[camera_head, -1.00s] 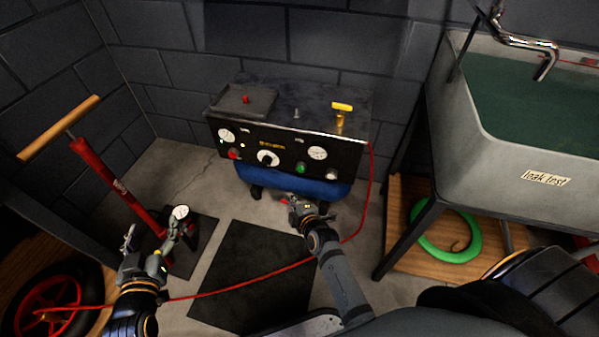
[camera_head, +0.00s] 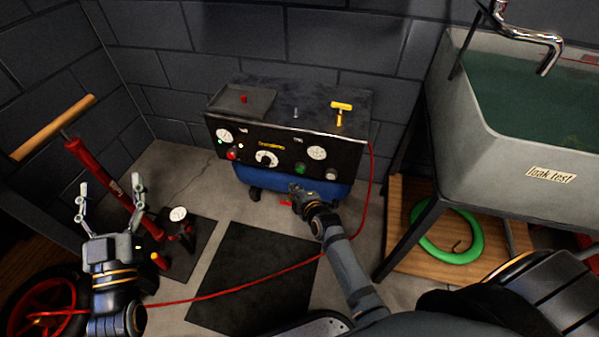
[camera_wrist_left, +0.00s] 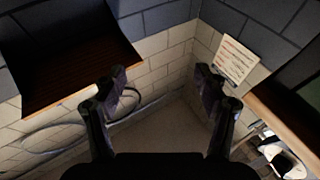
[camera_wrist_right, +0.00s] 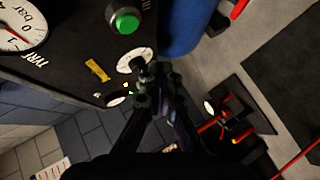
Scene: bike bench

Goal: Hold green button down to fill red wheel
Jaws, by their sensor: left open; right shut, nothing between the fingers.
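The green button (camera_head: 300,168) is on the front panel of the black and blue compressor (camera_head: 222,150); in the right wrist view it is a bright green round cap (camera_wrist_right: 126,21). My right gripper (camera_head: 297,190) is shut and empty, just below the button in the head view. In the right wrist view its fingertips (camera_wrist_right: 152,72) appear apart from the button, over the panel beside a white dial. The red wheel (camera_head: 68,290) with its black tyre lies at the lower left, partly hidden by my left arm. My left gripper (camera_head: 110,195) is open and empty above the wheel.
A red hose (camera_head: 255,273) runs from the compressor across the floor to the wheel. A red floor pump (camera_head: 100,172) stands by my left gripper. A leak test sink (camera_head: 480,150) stands at right, with a green ring (camera_head: 455,250) beneath it. A dark mat (camera_head: 255,275) lies in front.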

